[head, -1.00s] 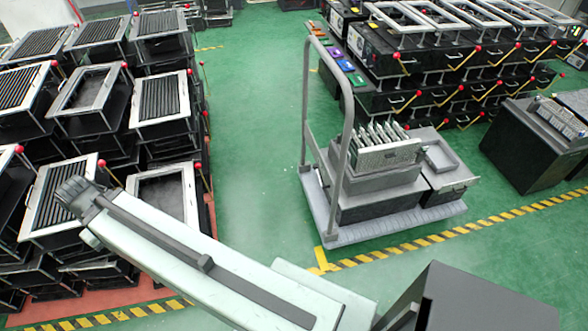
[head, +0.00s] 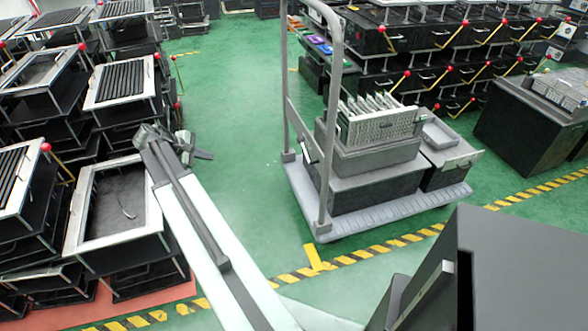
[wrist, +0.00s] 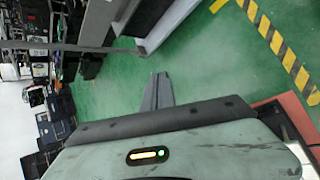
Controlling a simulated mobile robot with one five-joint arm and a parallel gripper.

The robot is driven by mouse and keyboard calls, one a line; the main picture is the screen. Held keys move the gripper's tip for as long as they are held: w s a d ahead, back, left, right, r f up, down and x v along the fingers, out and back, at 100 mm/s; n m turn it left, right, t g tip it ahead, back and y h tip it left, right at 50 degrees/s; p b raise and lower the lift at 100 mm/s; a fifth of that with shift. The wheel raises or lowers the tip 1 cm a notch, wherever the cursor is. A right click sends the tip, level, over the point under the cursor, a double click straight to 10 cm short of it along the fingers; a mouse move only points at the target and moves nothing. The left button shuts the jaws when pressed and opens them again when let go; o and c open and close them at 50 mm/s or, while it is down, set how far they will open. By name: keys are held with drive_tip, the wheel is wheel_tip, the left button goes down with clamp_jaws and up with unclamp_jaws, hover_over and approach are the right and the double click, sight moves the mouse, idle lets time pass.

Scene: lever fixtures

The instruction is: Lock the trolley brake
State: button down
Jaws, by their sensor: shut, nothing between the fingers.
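The trolley is a grey flat platform (head: 405,217) with an upright tubular handle (head: 333,120) on its left side, standing on the green floor in the head view. A small dark piece with a pale edge (head: 306,150) shows low on the handle frame; I cannot tell whether it is the brake. My gripper (head: 203,154) is left of the trolley, apart from it, with floor between them. In the wrist view my gripper (wrist: 157,90) is shut and empty over green floor. A grey edge, likely the trolley platform (wrist: 170,22), shows above it.
The trolley carries dark boxes and a metal rack (head: 380,125). Racks of black units with red-knobbed levers (head: 450,75) stand behind it. Stacked framed units (head: 120,85) crowd the left, close to my arm. A yellow-black floor stripe (head: 365,253) runs in front. Green floor lies open between.

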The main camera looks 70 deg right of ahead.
drive_tip(key=s+d+f+n+g+h+b, duration=0.1)
drive_tip(key=s+d+f+b, duration=0.35)
drive_tip(key=s+d, duration=0.4)
drive_tip(key=s+d+f+g+h+b, duration=0.15)
drive_tip(key=s+d+f+b, duration=0.35)
drive_tip(key=d, duration=0.6)
drive_tip(key=s+d+f+n+g+b, duration=0.1)
drive_tip(key=s+d+f+g+b, duration=0.15)
drive_tip(key=s+d+b, duration=0.5)
drive_tip(key=r+p, duration=0.2)
drive_tip(key=p, duration=0.1)
drive_tip(key=r+p, duration=0.1)
drive_tip(key=p, duration=0.1)
drive_tip(key=shift+s+d+r+t, duration=0.1)
drive_tip(key=shift+s+d+t, duration=0.2)
drive_tip(key=shift+s, duration=0.05)
